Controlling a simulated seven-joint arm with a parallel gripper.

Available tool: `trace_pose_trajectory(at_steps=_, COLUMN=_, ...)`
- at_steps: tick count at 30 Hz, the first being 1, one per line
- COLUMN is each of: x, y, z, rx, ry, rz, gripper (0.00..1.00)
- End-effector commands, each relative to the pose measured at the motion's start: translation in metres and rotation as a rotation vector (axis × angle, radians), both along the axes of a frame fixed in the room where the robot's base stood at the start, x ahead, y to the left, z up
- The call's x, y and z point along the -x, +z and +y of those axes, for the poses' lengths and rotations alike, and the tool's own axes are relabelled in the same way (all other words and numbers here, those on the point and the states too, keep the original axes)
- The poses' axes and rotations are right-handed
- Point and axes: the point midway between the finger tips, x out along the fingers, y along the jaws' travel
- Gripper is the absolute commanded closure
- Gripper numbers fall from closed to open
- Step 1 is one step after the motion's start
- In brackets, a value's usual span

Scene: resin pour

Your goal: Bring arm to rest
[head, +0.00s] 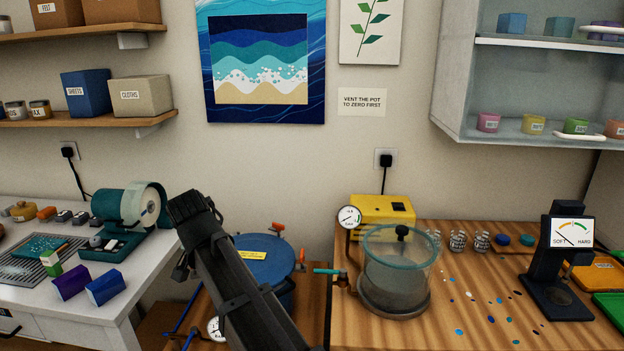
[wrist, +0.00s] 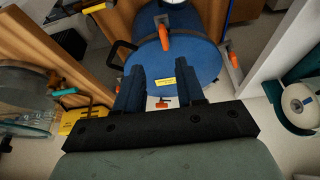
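My gripper (head: 192,208) is raised in front of the wall, left of the blue pressure pot (head: 270,258) in the head view. My arm rises from the bottom edge and covers part of the pot. In the wrist view my gripper (wrist: 160,68) has its two dark fingers apart, with nothing held between them. The blue pot (wrist: 190,55), with its yellow label and orange clamps, shows beyond the fingers. I cannot tell the exact distance to it.
A clear vacuum chamber (head: 395,280), a yellow pump (head: 383,213) and a hardness tester (head: 560,265) stand on the wooden bench at right. Shelves (head: 85,118) hang above.

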Motion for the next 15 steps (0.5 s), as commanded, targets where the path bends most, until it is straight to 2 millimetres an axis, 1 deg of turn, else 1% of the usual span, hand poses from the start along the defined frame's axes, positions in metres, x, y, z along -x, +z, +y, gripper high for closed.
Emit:
trace_pose_trajectory(at_steps=1, x=0.000, y=-0.014, z=-0.006, rx=0.006, ry=-0.010, rz=0.015, gripper=0.62)
trace_pose_trajectory(at_steps=5, x=0.000, y=-0.060, z=-0.024, rx=0.024, ry=-0.050, rz=0.067, gripper=0.62)
trace_pose_trajectory(at_steps=6, x=0.001, y=-0.076, z=-0.030, rx=0.030, ry=-0.064, rz=0.086, gripper=0.62)
trace_pose_trajectory(at_steps=8, x=0.003, y=-0.098, z=-0.040, rx=0.038, ry=-0.085, rz=0.115, gripper=0.62)
trace_pose_trajectory(at_steps=9, x=0.004, y=-0.113, z=-0.046, rx=0.043, ry=-0.101, rz=0.132, gripper=0.62)
trace_pose_trajectory(at_steps=15, x=0.016, y=-0.184, z=-0.081, rx=0.071, ry=-0.174, rz=0.224, gripper=0.62)
